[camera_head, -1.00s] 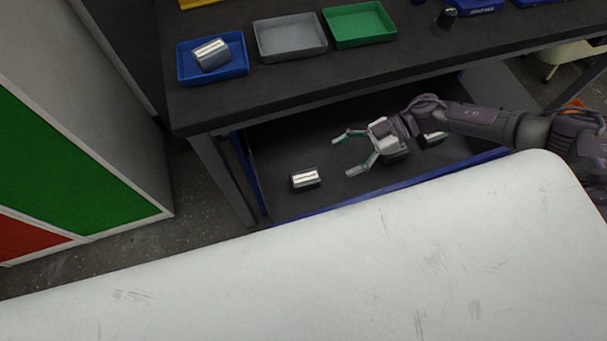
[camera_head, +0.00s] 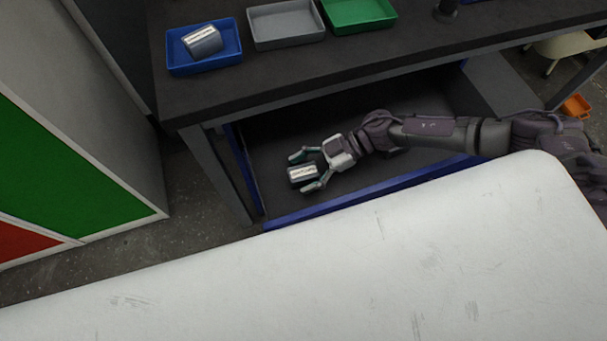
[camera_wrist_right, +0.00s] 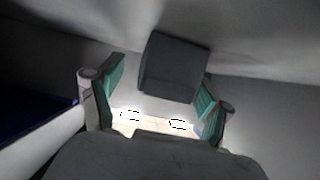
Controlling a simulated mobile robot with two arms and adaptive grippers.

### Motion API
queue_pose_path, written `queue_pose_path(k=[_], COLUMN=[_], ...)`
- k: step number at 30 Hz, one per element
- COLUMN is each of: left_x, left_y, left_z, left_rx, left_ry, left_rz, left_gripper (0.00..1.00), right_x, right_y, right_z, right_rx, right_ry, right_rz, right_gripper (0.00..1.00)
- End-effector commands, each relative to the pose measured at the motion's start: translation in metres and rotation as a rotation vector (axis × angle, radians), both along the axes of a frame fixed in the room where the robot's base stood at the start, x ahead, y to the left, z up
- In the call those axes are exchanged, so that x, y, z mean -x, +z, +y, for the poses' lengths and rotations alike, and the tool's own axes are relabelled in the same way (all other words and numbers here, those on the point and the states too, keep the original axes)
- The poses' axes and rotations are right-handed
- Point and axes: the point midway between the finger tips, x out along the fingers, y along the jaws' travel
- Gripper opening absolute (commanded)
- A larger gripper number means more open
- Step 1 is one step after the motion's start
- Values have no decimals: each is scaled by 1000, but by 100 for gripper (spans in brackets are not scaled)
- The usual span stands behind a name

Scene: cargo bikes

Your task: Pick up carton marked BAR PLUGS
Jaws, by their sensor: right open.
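A small dark carton with a pale label on top (camera_head: 302,174) lies in the open drawer under the workbench; its lettering is too small to read. My right gripper (camera_head: 306,171) is open, with one finger on each side of this carton. In the right wrist view the carton (camera_wrist_right: 174,68) shows as a dark grey block between and beyond the green-padded fingertips (camera_wrist_right: 158,97), with no clear contact. My left gripper is not in view.
The drawer's blue front edge (camera_head: 375,192) runs close below my right arm. On the workbench (camera_head: 290,76) stand a blue tray (camera_head: 180,68) holding a similar carton, a grey tray (camera_head: 287,41) and a green tray (camera_head: 361,24). A cabinet (camera_head: 90,170) stands at left.

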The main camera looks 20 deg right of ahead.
Motion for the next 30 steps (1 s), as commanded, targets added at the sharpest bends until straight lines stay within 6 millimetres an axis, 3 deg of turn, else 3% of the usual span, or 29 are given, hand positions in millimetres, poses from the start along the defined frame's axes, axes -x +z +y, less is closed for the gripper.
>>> queue_pose_path(k=[4,16,24,30], left_x=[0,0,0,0], left_y=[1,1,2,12], left_z=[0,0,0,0], left_rx=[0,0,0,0], left_ry=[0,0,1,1], left_rz=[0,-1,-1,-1], left_gripper=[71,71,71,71], right_x=[0,0,0,-1], right_y=[1,0,5,39], right_z=[0,-1,-1,-1], right_rx=[0,1,1,1], right_ry=[0,0,0,1], right_rz=[0,0,-1,-5], right_gripper=[76,11,11,11])
